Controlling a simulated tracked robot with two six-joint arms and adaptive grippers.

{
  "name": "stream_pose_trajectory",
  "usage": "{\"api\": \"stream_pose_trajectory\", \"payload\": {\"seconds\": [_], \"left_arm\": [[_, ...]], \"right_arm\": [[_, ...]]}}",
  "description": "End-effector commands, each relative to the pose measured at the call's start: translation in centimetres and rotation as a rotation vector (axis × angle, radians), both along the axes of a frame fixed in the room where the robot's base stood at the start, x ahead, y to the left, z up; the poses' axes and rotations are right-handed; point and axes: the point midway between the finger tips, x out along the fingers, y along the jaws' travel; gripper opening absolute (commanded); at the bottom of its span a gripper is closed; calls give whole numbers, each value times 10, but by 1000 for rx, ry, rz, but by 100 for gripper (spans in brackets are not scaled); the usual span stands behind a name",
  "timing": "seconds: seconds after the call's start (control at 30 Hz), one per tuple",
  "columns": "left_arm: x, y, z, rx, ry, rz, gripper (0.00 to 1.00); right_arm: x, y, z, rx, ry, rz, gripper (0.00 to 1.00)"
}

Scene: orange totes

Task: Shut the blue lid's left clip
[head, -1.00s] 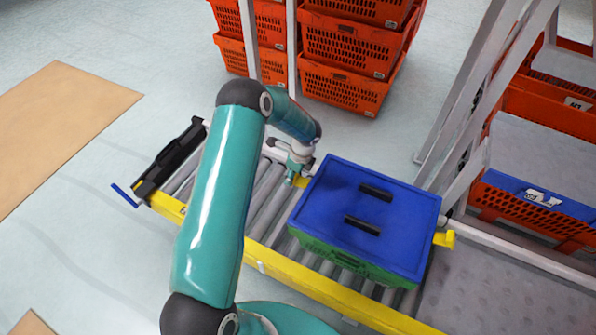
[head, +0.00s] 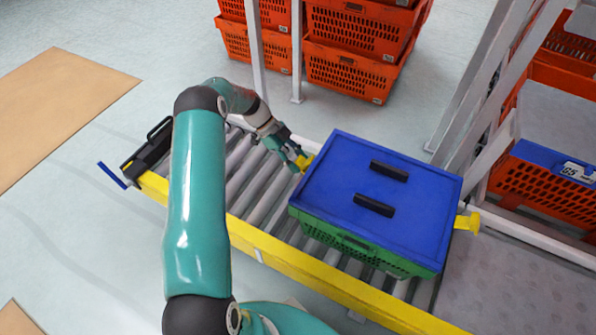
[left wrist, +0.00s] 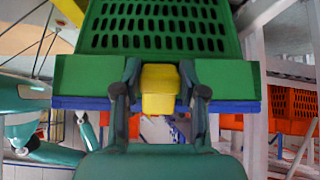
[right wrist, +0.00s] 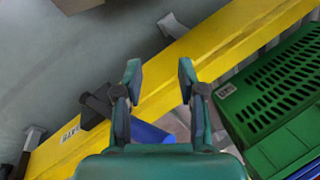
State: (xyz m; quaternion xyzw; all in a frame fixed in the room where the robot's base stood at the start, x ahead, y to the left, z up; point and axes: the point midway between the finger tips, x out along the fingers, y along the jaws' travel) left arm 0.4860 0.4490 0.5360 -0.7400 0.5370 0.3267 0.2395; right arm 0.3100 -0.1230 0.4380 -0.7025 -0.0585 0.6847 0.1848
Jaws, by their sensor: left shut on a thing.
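The blue lid (head: 345,185) with two black handles lies on a green crate (head: 340,238). The lid's yellow left clip (head: 306,161) shows at the crate's left side, partly behind my left gripper (head: 299,163). In the left wrist view the yellow clip (left wrist: 160,88) sits between the fingers of my left gripper (left wrist: 158,90), which are shut on it, with the green crate wall (left wrist: 85,75) behind. A yellow right clip (head: 468,222) sticks out at the lid's right side. My right gripper (right wrist: 158,75) is open and empty, seen only in the right wrist view.
The crate stands on a roller conveyor (head: 238,175) with a yellow front rail (head: 285,262). Orange totes (head: 350,70) are stacked behind. Grey frame posts (head: 480,110) stand close on the right. The rollers left of the crate are clear.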

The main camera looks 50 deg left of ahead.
Motion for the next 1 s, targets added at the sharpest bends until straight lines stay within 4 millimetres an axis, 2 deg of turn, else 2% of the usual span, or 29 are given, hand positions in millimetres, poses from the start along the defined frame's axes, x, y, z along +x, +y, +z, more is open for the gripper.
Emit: {"api": "stream_pose_trajectory", "payload": {"seconds": [0.03,0.1,0.4,0.7,1.0], "left_arm": [[0,0,-19,-39,-12,1,6],[0,-2,-22,-102,-32,1,6],[2,-11,-29,-344,-107,-1,6],[5,-19,-29,-486,-151,-1,6],[6,-21,-27,-527,-162,0,6]], "right_arm": [[0,0,-26,0,0,0,40],[0,0,-42,0,0,0,40],[0,0,-96,0,0,0,40],[0,0,-122,0,0,0,40],[0,0,-128,0,0,0,40]]}}
